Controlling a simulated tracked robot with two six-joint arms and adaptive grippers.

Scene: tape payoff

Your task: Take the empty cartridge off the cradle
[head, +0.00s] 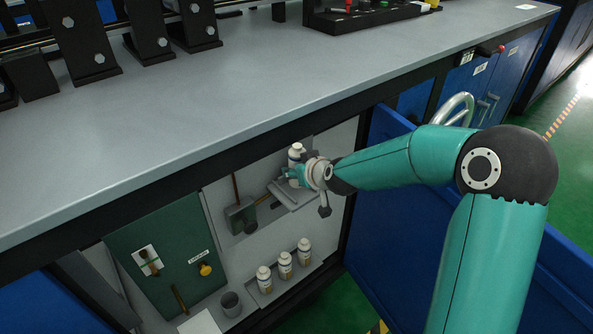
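A white bottle-like cartridge (295,152) stands upright at a grey cradle (296,196) inside the open cabinet under the bench. My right gripper (301,173) is at the cartridge, in front of its lower part. The fingers overlap the cartridge in the picture, and I cannot tell whether they are closed on it. The cartridge's base is partly hidden by my gripper. My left gripper is out of view.
Several similar white bottles (285,265) stand on a low shelf, next to a grey cup (231,303). A green panel (150,225) is at left, a grey box with a rod (241,215) beside the cradle. The blue door (400,260) stands open; the bench edge (200,168) overhangs.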

